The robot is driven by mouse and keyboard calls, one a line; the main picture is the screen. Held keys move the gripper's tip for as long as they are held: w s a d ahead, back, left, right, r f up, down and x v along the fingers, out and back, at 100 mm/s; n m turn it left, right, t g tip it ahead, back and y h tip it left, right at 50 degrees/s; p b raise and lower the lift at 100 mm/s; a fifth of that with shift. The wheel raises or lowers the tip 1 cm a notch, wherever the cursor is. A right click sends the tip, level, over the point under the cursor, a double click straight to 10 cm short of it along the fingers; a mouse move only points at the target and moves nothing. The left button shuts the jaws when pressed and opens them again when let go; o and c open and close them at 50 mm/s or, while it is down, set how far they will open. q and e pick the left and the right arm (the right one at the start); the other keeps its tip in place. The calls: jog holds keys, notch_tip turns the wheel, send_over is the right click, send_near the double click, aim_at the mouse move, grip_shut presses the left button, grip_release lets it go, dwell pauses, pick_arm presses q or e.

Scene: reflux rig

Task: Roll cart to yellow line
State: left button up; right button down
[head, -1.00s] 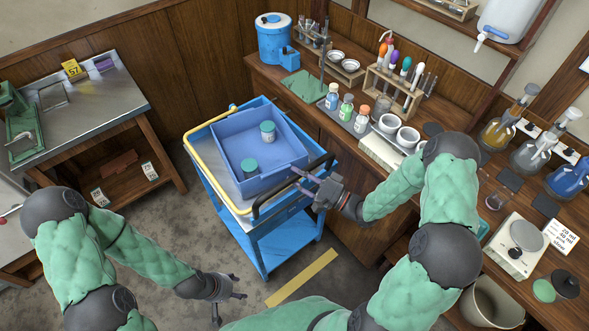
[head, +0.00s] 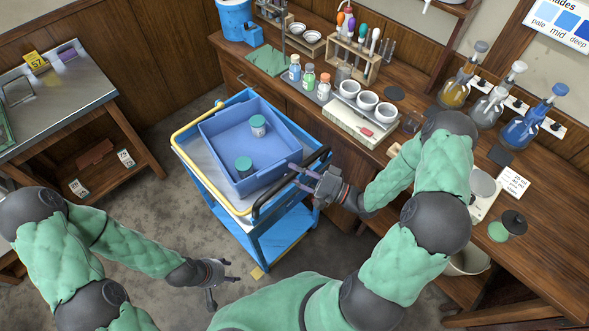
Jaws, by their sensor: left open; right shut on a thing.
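The blue cart (head: 274,245) stands on the floor between the two benches. A blue bin (head: 220,146) on its top holds two jars with green lids, one white-bodied (head: 258,125) and one darker (head: 244,167). My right gripper (head: 303,178) is shut on the cart's black handle (head: 268,196) at the right side. My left gripper (head: 222,274) is open and empty, low over the floor, left of the cart's near end. A small piece of the yellow line (head: 257,272) shows at the cart's near lower corner; the cart hides the rest.
The wooden bench (head: 420,125) with bottles, bowls and flasks runs along the right, close to the cart. A steel-topped table (head: 60,95) stands at the left. Grey floor (head: 165,205) is clear between that table and the cart.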

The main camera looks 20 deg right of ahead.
jog(key=c, duration=0.9)
grip_release()
jog(key=v, duration=1.2)
jog(key=shift+f, duration=0.1)
